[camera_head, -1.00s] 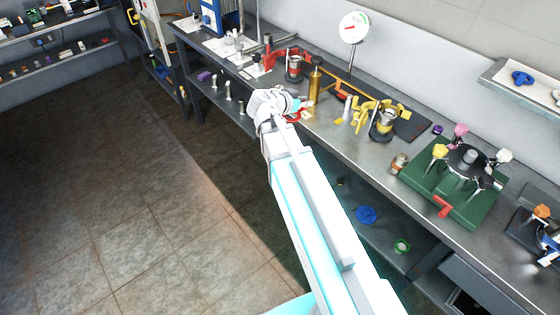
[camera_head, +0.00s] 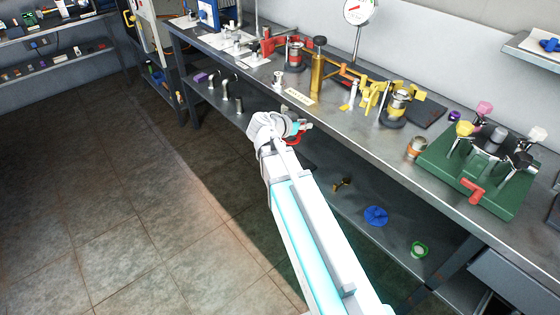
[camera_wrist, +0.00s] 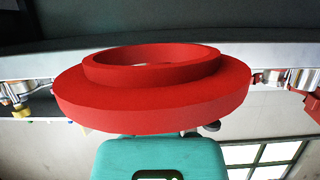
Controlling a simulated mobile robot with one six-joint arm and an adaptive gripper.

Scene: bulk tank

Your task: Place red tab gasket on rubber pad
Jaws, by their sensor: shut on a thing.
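The red tab gasket (camera_wrist: 152,92) fills the middle of the wrist view as a wide red ring with a smaller raised collar around its hole. It also shows as a small red arc in the head view (camera_head: 294,140). My gripper (camera_head: 300,129) is shut on it, beside the bench's front edge. One teal finger pad (camera_wrist: 158,157) shows below the gasket; the other finger is hidden. A dark flat pad (camera_head: 428,114) lies on the bench behind the yellow parts; I cannot tell if it is the rubber pad.
The metal bench (camera_head: 338,117) carries yellow fittings (camera_head: 370,97), a copper-coloured can (camera_head: 416,148) and a green fixture (camera_head: 470,186) with coloured knobs. A lower shelf holds a blue part (camera_head: 376,215) and a green ring (camera_head: 419,250). The tiled floor at left is clear.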

